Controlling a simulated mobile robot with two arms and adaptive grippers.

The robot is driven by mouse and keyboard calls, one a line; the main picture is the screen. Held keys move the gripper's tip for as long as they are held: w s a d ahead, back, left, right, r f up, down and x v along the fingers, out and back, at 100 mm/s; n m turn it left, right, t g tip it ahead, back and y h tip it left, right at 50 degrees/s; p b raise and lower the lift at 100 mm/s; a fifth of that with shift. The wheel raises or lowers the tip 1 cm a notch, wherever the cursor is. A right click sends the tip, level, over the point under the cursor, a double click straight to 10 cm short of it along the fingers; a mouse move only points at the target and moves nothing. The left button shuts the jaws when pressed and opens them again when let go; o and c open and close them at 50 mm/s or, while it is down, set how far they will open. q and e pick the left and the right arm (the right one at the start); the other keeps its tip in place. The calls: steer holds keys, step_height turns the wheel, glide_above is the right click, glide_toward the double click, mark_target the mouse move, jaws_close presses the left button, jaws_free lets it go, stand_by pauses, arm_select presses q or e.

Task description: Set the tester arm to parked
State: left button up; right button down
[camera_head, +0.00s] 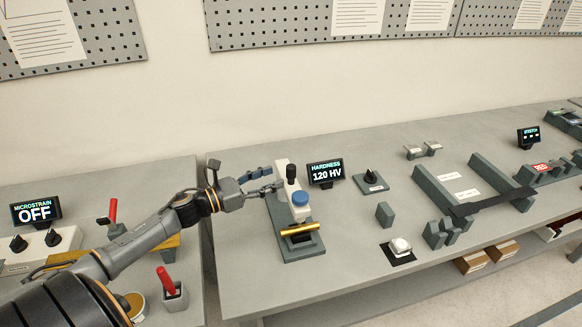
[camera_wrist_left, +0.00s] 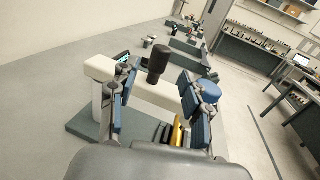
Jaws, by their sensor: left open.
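The hardness tester stands on the right bench, with a white tester arm (camera_head: 281,174), a black knob (camera_head: 291,172) and a blue round cap (camera_head: 300,198). A gold bar (camera_head: 299,230) lies across its grey base (camera_head: 304,251). My left gripper (camera_head: 274,179) is open at the left side of the tester, close to the black knob. In the left wrist view, the black knob (camera_wrist_left: 158,63) stands upright beyond and between the open fingers (camera_wrist_left: 156,88). The white arm (camera_wrist_left: 155,93) runs across behind them. The fingers partly hide the arm and base. My right gripper is not in view.
A display (camera_head: 325,172) reading "HARDNESS 120 HV" stands right of the tester. A black dial (camera_head: 370,180), a grey block (camera_head: 384,214) and a white button (camera_head: 400,245) sit further right. A gap separates the left bench (camera_head: 150,175). Bare bench lies behind the display.

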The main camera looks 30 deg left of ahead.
mark_target(287, 171)
arm_select(q)
steer(key=p+x, duration=0.1)
steer(key=x, duration=0.4)
steer(key=shift+w+r, duration=0.1)
steer(key=shift+r, duration=0.1)
steer(key=shift+p+x, duration=0.45)
steer(key=shift+x, duration=0.4)
steer(key=shift+f, duration=0.2)
steer(key=shift+c, duration=1.1)
jaws_close()
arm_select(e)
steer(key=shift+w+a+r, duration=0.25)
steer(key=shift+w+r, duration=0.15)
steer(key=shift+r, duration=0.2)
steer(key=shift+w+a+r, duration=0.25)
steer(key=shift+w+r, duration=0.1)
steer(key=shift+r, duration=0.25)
